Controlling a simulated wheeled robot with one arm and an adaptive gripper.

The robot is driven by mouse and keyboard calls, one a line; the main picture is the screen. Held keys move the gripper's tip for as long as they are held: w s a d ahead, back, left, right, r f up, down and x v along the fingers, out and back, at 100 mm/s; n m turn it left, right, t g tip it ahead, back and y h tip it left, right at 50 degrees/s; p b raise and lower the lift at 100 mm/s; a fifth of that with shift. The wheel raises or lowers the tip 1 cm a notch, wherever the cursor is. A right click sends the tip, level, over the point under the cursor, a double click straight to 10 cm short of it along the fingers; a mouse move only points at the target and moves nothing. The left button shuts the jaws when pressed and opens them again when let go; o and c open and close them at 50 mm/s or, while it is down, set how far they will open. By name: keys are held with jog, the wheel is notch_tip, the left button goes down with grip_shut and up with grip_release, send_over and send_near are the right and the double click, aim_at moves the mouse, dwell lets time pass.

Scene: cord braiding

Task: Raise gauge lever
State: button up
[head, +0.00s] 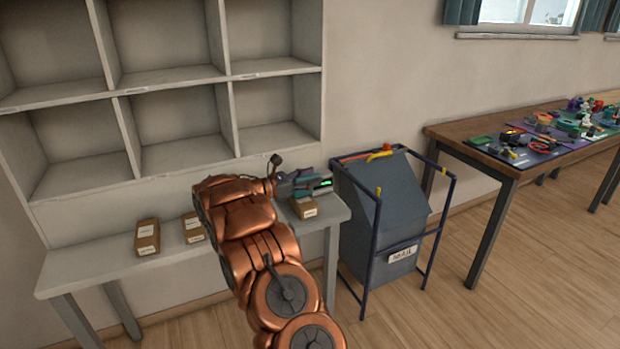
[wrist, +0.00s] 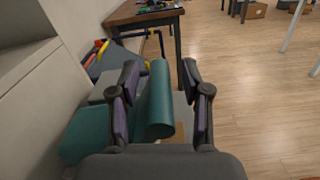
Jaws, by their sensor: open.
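My gripper (wrist: 160,75) is open, with one dark, purple-padded finger on each side of a teal rounded bar (wrist: 157,105). The bar may be the gauge lever; I cannot tell whether either finger touches it. A teal body (wrist: 85,135), perhaps the gauge, shows to the left of the bar, partly hidden by my gripper. In the head view my gripper (head: 308,181) is over the right end of the grey bench. A small bright green patch (head: 325,183) shows among the fingers there. The lever's angle is unclear.
Brown boxes (head: 147,237) stand on the grey bench (head: 95,262) below white cubbyholes (head: 165,120). One box (head: 303,207) is just below my gripper. A blue-framed mail bin (head: 385,215) stands to the right, then a cluttered wooden table (head: 495,160). The floor between is clear.

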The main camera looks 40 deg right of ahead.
jog(key=shift+c, duration=0.2)
grip_shut()
dwell(0.4)
